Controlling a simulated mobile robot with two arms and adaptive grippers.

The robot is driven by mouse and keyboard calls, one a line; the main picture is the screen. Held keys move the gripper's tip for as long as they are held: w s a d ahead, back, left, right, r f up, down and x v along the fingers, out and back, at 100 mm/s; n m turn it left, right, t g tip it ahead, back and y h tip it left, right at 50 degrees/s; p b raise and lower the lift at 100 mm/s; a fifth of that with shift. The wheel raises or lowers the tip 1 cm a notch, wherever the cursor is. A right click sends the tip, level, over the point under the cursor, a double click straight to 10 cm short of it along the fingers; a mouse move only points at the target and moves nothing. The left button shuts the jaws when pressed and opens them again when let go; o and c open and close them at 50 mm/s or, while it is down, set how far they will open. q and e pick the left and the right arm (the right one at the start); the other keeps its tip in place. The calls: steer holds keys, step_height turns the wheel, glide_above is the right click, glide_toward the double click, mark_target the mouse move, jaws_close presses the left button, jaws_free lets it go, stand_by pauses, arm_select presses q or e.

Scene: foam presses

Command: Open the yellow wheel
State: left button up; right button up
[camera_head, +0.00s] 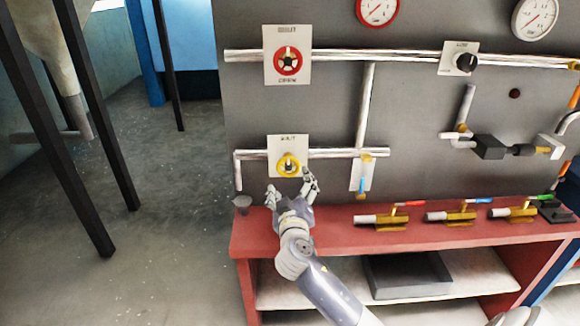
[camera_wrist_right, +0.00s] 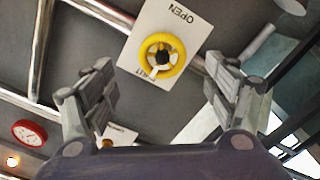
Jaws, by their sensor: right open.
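The yellow wheel (camera_head: 289,155) is a small ring with a dark centre on a white plate, low on the left of the grey panel. In the wrist view the yellow wheel (camera_wrist_right: 163,38) shows between the fingers, near the top, with the word OPEN on its plate. My right gripper (camera_head: 291,184) is open and empty, just in front of and slightly below the wheel. In the right wrist view its fingers (camera_wrist_right: 160,78) are spread on either side, apart from the wheel. My left gripper is not in view.
A red wheel (camera_head: 288,52) on a white plate sits above the yellow one. Silver pipes (camera_head: 340,153) run beside both plates. A red bench (camera_head: 330,238) below carries several brass valves (camera_head: 388,219).

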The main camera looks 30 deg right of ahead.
mark_target(289, 169)
steer(key=p+x, duration=0.1)
steer(key=x, duration=0.8)
steer(key=shift+w+a+f, duration=0.1)
steer(key=shift+w, duration=0.15)
steer(key=c, duration=1.1)
